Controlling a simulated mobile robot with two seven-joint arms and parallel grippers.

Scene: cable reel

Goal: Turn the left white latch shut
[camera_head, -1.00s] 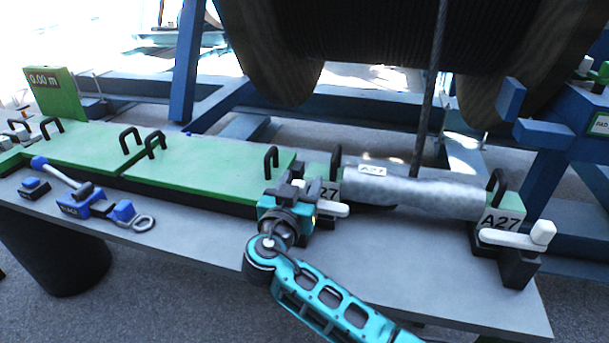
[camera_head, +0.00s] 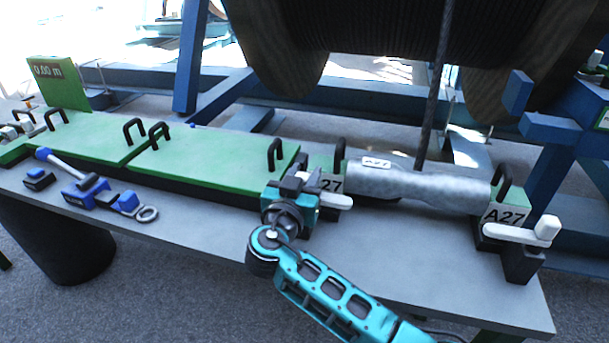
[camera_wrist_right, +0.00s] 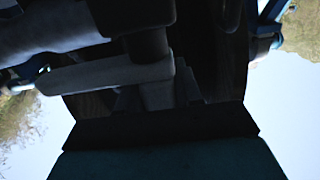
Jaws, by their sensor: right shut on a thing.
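The left white latch (camera_head: 338,201) is on the left A27 block (camera_head: 329,183), its bar pointing right along the front of the block. My right gripper (camera_head: 300,181) is at the latch's left end and is shut on it, hiding that end. In the right wrist view the latch bar (camera_wrist_right: 105,74) runs left from between the dark fingers (camera_wrist_right: 160,95); that view is dark. A grey metal sleeve (camera_head: 420,186) lies between the two A27 blocks. The right white latch (camera_head: 522,233) lies across the right A27 block (camera_head: 503,214), its knob at the right end. My left gripper is not in view.
Green covers with black handles (camera_head: 215,157) fill the bench's left. A blue clamp tool (camera_head: 90,193) and shackle lie at the front left. A dark cable (camera_head: 435,90) rises from the sleeve to the reel (camera_head: 370,40). The bench front (camera_head: 420,265) is clear.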

